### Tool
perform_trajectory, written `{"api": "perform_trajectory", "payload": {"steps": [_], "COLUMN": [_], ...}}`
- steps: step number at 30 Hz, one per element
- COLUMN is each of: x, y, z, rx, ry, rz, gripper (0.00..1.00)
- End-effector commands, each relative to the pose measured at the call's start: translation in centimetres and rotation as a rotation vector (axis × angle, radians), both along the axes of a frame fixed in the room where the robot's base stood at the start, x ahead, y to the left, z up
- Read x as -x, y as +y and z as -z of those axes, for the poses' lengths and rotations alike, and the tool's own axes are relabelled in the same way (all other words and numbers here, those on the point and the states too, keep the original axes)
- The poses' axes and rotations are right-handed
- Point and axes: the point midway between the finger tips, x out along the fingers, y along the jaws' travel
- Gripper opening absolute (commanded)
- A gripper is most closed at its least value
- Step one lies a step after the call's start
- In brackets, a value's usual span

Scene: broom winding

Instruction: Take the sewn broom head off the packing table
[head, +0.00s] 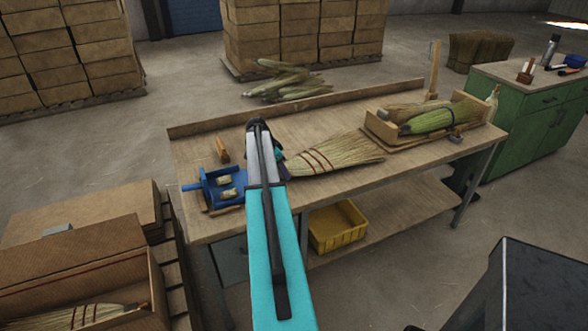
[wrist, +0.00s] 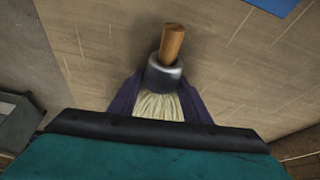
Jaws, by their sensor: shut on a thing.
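The sewn broom head (head: 335,153) is a fan of pale straw with dark stitch bands. It is at the packing table (head: 240,225), its brush end pointing right; I cannot tell whether it touches the tabletop. My gripper (head: 283,166) is shut on its narrow end, mostly hidden behind my arm in the head view. In the wrist view my gripper's dark purple fingers (wrist: 160,103) stand either side of the straw (wrist: 158,106), just below a grey metal collar (wrist: 163,75). A short wooden stub (wrist: 172,42) sticks out of the collar.
A blue clamp-like fixture (head: 222,186) and a small wooden block (head: 222,150) are left of my arm. A wooden tray (head: 385,132) with broom heads stands at the table's right. An open carton (head: 70,262) is lower left. A yellow bin (head: 338,228) sits beneath.

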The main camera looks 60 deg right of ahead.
Motion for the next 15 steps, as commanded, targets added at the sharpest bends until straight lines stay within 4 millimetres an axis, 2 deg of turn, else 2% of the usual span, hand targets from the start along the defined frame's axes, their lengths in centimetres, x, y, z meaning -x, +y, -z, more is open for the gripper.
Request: {"api": "perform_trajectory", "payload": {"steps": [7,15], "x": [0.0,0.0], "y": [0.0,-0.1], "z": [-0.7,-2.9], "rx": [0.001,0.002], "ry": [0.000,-0.001], "rz": [0.000,0.000], "gripper": [0.00,0.00]}}
